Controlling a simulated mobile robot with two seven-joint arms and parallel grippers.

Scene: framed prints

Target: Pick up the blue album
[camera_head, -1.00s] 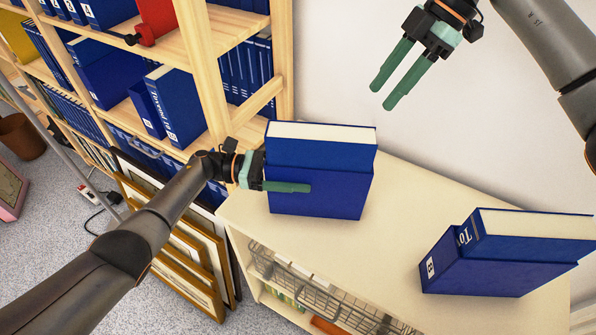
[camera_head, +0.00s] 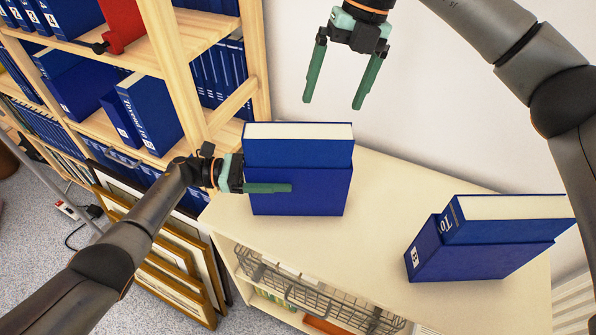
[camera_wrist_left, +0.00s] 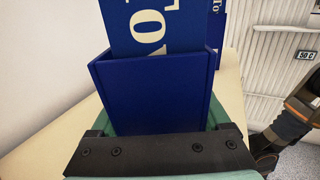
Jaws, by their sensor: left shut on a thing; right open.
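A blue album (camera_head: 298,153) with pale page edges stands upright in a darker blue slipcase (camera_head: 320,195) on a cream cabinet top. Its upper part sticks out of the slipcase. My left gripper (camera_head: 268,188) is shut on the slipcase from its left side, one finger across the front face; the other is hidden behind. The left wrist view shows the slipcase (camera_wrist_left: 150,98) between the fingers, with the album's lettered spine (camera_wrist_left: 155,28) rising from it. My right gripper (camera_head: 335,95) is open and empty, above and behind the album, fingers pointing down.
A second blue album (camera_head: 510,225) in a slipcase (camera_head: 425,253) rests on the right of the cabinet top (camera_head: 375,215). A wooden shelf (camera_head: 185,75) with blue volumes stands at left. Framed prints (camera_head: 170,262) lean below. A white wall (camera_head: 420,110) is behind.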

